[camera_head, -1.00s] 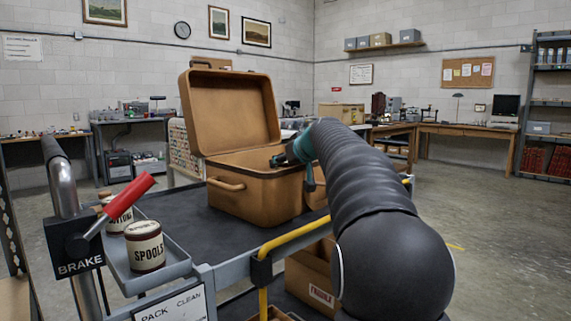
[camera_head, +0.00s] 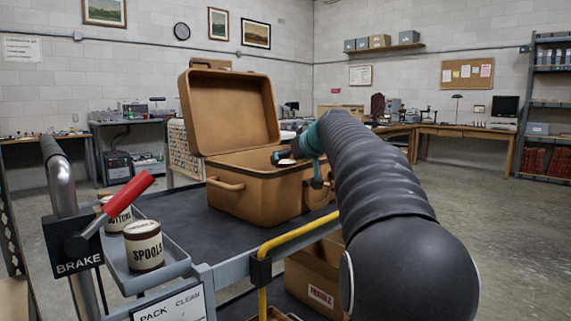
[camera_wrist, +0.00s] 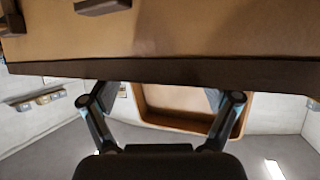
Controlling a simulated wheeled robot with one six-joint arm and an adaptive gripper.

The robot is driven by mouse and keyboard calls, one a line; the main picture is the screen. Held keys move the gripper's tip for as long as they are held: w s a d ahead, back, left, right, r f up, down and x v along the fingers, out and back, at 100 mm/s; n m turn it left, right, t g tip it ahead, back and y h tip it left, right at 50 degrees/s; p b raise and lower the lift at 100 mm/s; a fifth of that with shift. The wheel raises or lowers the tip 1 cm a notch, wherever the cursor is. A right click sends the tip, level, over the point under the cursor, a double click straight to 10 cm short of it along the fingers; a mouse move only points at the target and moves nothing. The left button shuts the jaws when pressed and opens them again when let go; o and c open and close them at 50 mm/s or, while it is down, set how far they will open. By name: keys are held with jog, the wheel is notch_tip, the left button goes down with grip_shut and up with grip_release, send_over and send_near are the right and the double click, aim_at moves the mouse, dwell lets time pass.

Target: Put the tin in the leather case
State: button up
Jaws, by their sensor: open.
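The tan leather case (camera_head: 255,194) stands open on the cart, its lid (camera_head: 232,112) tilted back. My gripper (camera_head: 284,156) is at the case's right side, its tips over the opening. A small pale round top with a dark edge, which looks like a tin (camera_head: 286,162), shows just under the fingers at the case's opening; its lower part is hidden. In the wrist view my gripper (camera_wrist: 165,98) has its fingers spread with no tin seen between them. A SPOOLS tin (camera_head: 144,247) and a BUTTONS tin (camera_head: 117,216) stand in the side tray.
The grey side tray (camera_head: 178,270) hangs by the red brake lever (camera_head: 130,192). A yellow rail (camera_head: 300,232) runs along the cart's near edge. Another tan box (camera_head: 320,190) stands right of the case. The dark cart top (camera_head: 185,212) is clear left of the case.

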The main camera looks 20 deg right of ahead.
jog(key=v, duration=0.8)
jog(key=shift+s+b, duration=0.25)
jog(key=shift+b, duration=0.05)
